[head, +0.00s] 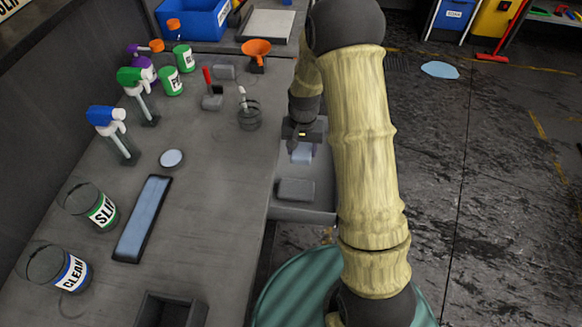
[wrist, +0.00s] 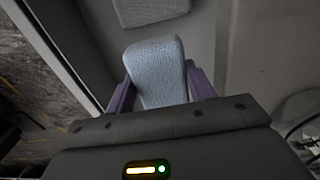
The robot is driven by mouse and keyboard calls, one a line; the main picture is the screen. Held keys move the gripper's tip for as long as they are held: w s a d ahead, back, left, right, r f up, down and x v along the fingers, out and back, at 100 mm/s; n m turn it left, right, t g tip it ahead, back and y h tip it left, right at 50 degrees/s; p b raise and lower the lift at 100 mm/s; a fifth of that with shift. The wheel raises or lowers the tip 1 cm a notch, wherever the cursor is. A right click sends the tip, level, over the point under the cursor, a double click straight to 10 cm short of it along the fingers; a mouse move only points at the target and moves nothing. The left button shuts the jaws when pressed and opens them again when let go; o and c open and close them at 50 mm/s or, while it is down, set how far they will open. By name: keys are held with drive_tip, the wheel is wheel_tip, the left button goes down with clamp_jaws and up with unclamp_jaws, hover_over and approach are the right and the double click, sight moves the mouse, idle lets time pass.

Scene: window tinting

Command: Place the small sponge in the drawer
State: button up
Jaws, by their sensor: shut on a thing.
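The small sponge (wrist: 157,72) is a pale blue block held between the two purple fingers of my gripper (wrist: 160,88) in the wrist view. In the head view my gripper (head: 301,147) points down over the open drawer (head: 305,213), with the light blue sponge (head: 302,154) at its fingertips. The sponge is over the far part of the drawer; I cannot tell whether it touches the drawer floor. A grey block (head: 296,189) lies in the near part of the drawer and also shows at the top of the wrist view (wrist: 150,9). My arm hides the drawer's right side.

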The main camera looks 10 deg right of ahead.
hover_over(300, 172)
wheel_tip(300, 172, down, 5)
drive_tip(key=shift+s+r, duration=0.1)
drive_tip(key=shift+r, duration=0.1)
drive_tip(key=shift+d+f, duration=0.1)
drive_tip(key=shift+f, duration=0.1)
wheel_tip(300, 172, down, 4)
drive_tip(key=shift+r+p, duration=0.25)
drive_tip(key=shift+p, duration=0.05)
drive_tip(key=shift+f, duration=0.1)
drive_tip(key=shift+f, duration=0.2)
drive_tip(key=o, duration=0.9)
drive_tip(key=shift+o, duration=0.2)
drive_tip(key=shift+r, duration=0.15)
